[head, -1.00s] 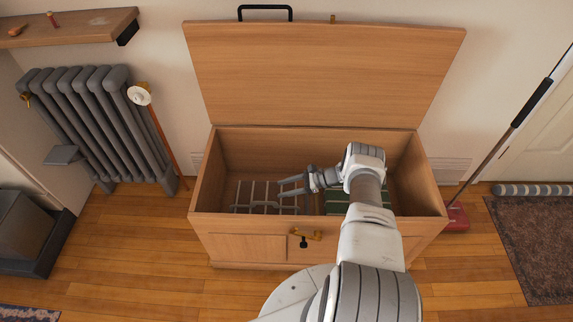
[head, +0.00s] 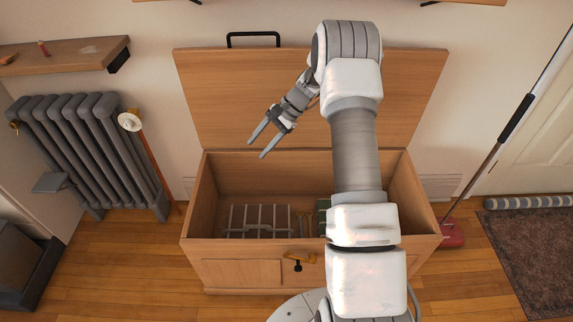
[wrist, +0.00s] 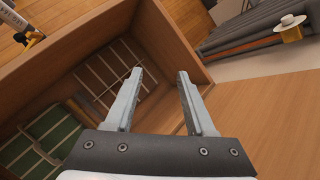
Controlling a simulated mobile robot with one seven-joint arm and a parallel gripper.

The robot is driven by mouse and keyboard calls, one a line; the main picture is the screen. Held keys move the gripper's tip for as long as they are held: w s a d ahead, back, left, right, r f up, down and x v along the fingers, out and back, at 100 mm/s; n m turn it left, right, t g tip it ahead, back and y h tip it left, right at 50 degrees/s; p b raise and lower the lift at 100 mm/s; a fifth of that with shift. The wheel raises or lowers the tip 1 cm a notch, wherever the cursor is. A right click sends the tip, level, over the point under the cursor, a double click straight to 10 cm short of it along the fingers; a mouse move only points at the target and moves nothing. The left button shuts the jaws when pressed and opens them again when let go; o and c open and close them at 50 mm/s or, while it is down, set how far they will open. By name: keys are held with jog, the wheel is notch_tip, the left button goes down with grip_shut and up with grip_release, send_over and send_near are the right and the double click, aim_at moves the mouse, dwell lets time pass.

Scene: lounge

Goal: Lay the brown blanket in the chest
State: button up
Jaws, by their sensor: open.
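The wooden chest (head: 230,246) stands against the wall with its lid (head: 250,95) raised. My gripper (head: 257,149) is open and empty, above the chest in front of the lid, apart from the brown piece. In the wrist view my open fingers (wrist: 160,74) have nothing between them. My arm hides the chest's right part in the head view.
A brass latch (head: 298,256) is on the chest front. A grey radiator (head: 90,150) stands left, and a red-based pole (head: 452,233) right.

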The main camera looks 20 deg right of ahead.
jog(key=s+a+r+n+t+h, duration=0.1)
jog(key=s+a+r+n+h, duration=0.15)
jog(key=s+r, duration=0.6)
jog(key=s+a+r+n+h, duration=0.25)
jog(key=s+r+n, duration=0.2)
jog(key=r, duration=0.75)
jog(key=s+r+n+t+h, duration=0.1)
jog(key=s+r+n+t, duration=0.1)
jog(key=s, duration=0.8)
jog(key=s+a+r+n+t+h, duration=0.1)
jog(key=s+r+n+h, duration=0.1)
jog(key=s, duration=0.8)
jog(key=shift+s+r+n+t, duration=0.15)
jog(key=shift+r+n+t, duration=0.25)
jog(key=shift+n, duration=0.4)
notch_tip(320, 180, up, 26)
jog(key=p, duration=2.6)
jog(key=shift+r, duration=0.15)
